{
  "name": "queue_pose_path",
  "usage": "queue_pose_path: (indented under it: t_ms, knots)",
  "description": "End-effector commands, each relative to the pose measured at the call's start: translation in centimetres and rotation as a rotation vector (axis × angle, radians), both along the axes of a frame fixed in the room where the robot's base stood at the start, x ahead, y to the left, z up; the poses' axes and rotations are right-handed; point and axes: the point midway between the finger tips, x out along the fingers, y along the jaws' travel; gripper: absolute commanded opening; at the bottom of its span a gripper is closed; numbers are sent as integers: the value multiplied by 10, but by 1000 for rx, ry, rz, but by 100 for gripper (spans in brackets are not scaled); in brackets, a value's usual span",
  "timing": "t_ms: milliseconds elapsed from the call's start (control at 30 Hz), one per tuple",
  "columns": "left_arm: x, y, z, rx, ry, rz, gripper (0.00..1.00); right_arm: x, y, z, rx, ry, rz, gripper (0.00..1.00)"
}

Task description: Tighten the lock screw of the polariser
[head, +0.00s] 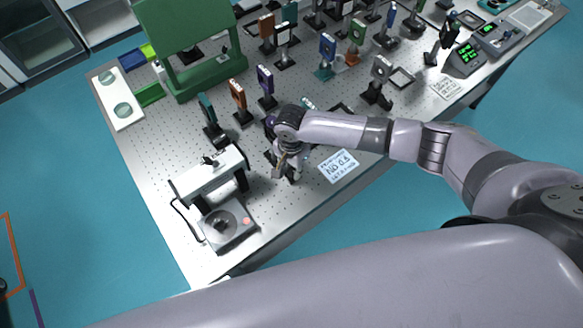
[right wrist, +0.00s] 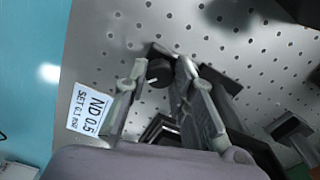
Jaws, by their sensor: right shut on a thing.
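My right gripper (head: 283,168) reaches down over the front part of the optical table, at a dark mount that it mostly hides in the head view. In the right wrist view, the fingers of this gripper (right wrist: 161,74) stand on either side of a round black knob (right wrist: 158,71), which I take for the lock screw of the polariser. The gripper is shut on it. A dark upright plate (right wrist: 182,92) shows beside the right finger; which part of the polariser it is, I cannot tell. My left gripper is out of view.
A white bridge-like stand (head: 208,176) and a grey device (head: 228,228) stand to the left. Several optic mounts, such as an orange one (head: 238,96), stand behind.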

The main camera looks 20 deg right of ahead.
Motion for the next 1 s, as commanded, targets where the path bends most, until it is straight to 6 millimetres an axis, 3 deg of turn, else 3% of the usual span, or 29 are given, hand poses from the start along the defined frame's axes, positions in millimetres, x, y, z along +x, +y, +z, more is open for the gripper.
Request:
queue_pose_path:
  t_ms: [1000]
  knots:
    - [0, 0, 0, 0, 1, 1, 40, -1, -1, 0, 2, 2, 962, 0]
